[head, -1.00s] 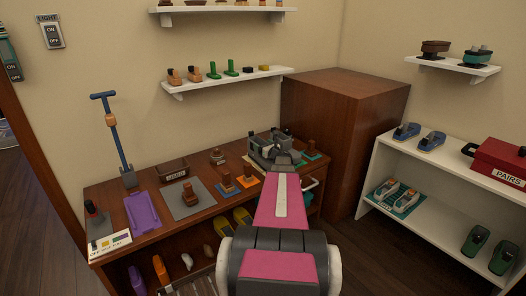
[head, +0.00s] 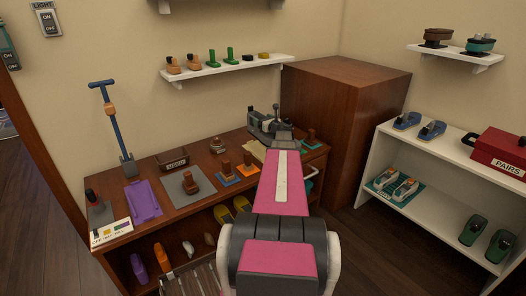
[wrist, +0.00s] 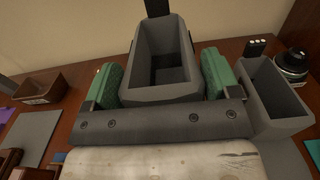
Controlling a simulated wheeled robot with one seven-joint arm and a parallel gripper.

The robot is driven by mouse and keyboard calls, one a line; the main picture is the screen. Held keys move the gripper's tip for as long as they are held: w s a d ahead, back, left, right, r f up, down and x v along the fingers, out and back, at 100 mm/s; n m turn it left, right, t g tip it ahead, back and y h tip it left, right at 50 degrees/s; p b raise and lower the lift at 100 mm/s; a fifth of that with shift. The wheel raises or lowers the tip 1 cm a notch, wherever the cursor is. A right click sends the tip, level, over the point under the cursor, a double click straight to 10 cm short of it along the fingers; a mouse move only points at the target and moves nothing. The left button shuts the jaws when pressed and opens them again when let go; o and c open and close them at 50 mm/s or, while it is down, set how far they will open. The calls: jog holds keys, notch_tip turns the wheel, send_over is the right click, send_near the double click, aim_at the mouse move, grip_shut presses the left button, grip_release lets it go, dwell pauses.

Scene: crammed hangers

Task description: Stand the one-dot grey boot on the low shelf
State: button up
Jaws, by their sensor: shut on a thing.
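My gripper (wrist: 163,82) is shut, its two green pads on either side of a grey, open-topped boot (wrist: 158,45) in the wrist view. In the head view the grey boot (head: 264,122) is at the end of my arm, over the right part of the brown bench. I cannot make out dots on it. A second grey, open-topped piece (wrist: 277,92) stands close to the right of my gripper. The white unit at right has a lower shelf (head: 436,217) with green shoes (head: 472,230).
A brown bin (head: 172,162), grey mat (head: 184,186) and purple tray (head: 144,201) occupy the bench top. A tall brown cabinet (head: 345,125) stands between bench and white unit. A red box (head: 497,156) sits on the white unit.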

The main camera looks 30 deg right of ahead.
aim_at(263, 136)
jog(key=shift+f, duration=4.8)
jog(key=shift+f, duration=0.2)
jog(key=o, duration=1.4)
jog(key=s, duration=0.7)
jog(key=s+d, duration=0.1)
jog(key=s, duration=0.2)
jog(key=shift+s+d+f, duration=0.1)
jog(key=shift+s+f, duration=0.1)
jog(key=shift+s, duration=0.2)
